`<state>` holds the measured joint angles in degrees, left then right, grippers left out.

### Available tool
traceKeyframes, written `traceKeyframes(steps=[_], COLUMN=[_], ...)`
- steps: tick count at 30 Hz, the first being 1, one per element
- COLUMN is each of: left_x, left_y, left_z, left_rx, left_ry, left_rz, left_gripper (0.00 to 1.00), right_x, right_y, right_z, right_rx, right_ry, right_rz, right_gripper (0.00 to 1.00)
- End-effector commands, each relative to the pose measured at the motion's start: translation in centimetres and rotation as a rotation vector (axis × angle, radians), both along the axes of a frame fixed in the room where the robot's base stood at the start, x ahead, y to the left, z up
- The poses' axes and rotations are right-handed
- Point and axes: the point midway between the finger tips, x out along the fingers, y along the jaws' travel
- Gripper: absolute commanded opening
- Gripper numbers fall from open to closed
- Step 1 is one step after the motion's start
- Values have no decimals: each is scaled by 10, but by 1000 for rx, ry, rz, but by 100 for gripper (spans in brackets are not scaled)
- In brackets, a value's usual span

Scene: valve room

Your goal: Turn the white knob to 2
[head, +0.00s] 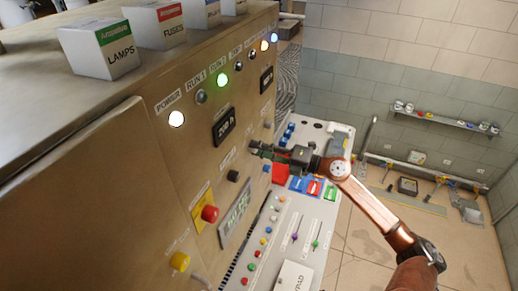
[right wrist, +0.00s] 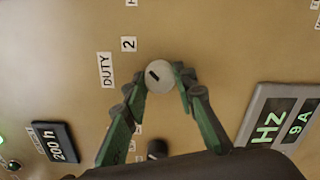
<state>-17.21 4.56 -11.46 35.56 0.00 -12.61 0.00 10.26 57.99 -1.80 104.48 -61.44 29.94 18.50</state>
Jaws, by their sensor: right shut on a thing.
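The white knob (right wrist: 161,82) is on the tan panel in the right wrist view, with a short dark mark on its face that slants toward the upper left. A label "2" (right wrist: 128,44) is up and left of it, and a label "DUTY" (right wrist: 105,69) is further left. My right gripper (right wrist: 158,86) is shut on the knob, one green finger on either side of it. In the head view my right gripper (head: 258,150) reaches the cabinet front from the right and hides the knob. My left gripper is not in view.
A black knob (right wrist: 157,149) is below the white one in the wrist view. A display marked Hz (right wrist: 283,121) and an hour meter (right wrist: 55,141) flank it. A red button (head: 210,213) and a sloping console (head: 295,225) are near my right arm.

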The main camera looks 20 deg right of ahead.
Motion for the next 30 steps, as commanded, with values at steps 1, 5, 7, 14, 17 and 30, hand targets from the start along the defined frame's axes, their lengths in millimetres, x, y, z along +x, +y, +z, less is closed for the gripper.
traceKeyframes(steps=[1, 5, 7, 14, 17, 30], left_x=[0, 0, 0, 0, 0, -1], left_y=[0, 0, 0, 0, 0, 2], left_z=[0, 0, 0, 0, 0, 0], left_rx=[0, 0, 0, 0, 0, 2], left_ry=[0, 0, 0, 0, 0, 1], left_rz=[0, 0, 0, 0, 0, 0], left_gripper=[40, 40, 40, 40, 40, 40], right_x=[0, 0, 0, 0, 0, -15], right_y=[0, 0, 0, 0, 0, -13], right_z=[-1, -1, -1, -1, 0, -1], right_rx=[2, 2, 2, 2, 1, 0], right_ry=[3, 4, 4, 2, 2, 3], right_rz=[0, 1, 1, 1, 1, 0], right_gripper=[1, 1, 1, 39, 43, 43])
